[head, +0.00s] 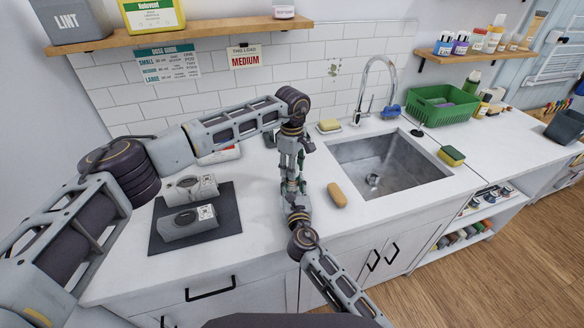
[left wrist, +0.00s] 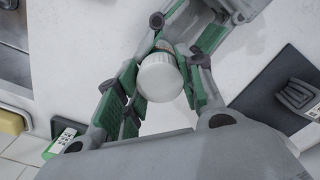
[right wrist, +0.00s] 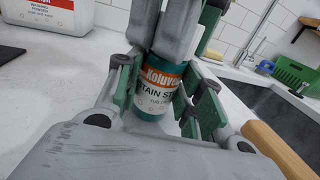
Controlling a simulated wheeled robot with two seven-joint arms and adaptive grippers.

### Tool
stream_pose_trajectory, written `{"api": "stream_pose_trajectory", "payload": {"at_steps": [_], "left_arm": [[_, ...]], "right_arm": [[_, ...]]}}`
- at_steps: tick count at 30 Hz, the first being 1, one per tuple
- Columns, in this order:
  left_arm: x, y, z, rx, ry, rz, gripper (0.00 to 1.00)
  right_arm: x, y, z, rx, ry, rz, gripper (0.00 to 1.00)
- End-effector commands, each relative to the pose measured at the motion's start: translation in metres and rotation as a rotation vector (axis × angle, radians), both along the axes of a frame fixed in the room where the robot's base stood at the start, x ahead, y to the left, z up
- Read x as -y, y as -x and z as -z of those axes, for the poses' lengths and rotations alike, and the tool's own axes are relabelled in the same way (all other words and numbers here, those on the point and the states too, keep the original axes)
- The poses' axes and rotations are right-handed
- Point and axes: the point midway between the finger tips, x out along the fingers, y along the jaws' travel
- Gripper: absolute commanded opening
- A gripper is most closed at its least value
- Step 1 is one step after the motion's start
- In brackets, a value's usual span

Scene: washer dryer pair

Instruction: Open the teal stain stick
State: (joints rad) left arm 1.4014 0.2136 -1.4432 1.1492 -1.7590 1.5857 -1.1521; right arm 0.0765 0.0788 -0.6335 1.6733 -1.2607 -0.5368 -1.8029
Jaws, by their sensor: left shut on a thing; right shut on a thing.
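The teal stain stick (right wrist: 153,86) stands upright in the right wrist view, with a white and orange label. My right gripper (right wrist: 158,103) is shut around its body from the near side. My left gripper (left wrist: 160,84) points down from above and is shut on the stick's white round cap (left wrist: 157,78). In the head view the left gripper (head: 291,180) is stacked right above the right gripper (head: 292,194), over the counter left of the sink. Left fingers hide the stick's upper part in the right wrist view, so I cannot tell whether cap and body are apart.
A brown oblong object (head: 337,194) lies just right of the grippers, before the sink (head: 385,165). Two grey boxy items (head: 190,221) rest on a dark mat (head: 224,211) at left. A soap dish (head: 329,129) and faucet (head: 377,85) stand behind.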

Motion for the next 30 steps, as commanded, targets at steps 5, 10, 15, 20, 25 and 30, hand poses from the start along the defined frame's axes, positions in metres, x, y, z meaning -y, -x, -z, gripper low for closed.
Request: {"api": "stream_pose_trajectory", "payload": {"at_steps": [5,10,15,20,25,30], "left_arm": [[-0.0001,-0.0005,-0.0005,0.002,0.001,-0.142,0.09],[0.0,-0.0006,-0.0006,0.002,0.001,-0.279,0.09],[0.0,-0.0007,-0.0007,0.002,0.001,-0.417,0.09],[-0.0001,-0.0007,-0.0009,0.002,0.001,-0.547,0.09],[0.0,-0.0008,-0.001,0.001,0.001,-0.684,0.09],[-0.0001,-0.0009,-0.0011,0.002,0.002,-0.821,0.09]], "right_arm": [[-0.0005,0.0003,0.0001,0.0,0.0,-0.001,0.0],[-0.0006,0.0004,0.0,0.0,0.0,-0.001,0.0],[-0.0007,0.0004,0.0001,0.0,0.0,-0.001,0.0],[-0.0008,0.0004,0.0001,0.0,0.0,-0.001,0.0],[-0.0008,0.0005,0.0001,0.0,0.0,-0.002,0.0],[-0.0008,0.0005,0.0,0.0,0.0,-0.002,0.0]]}}
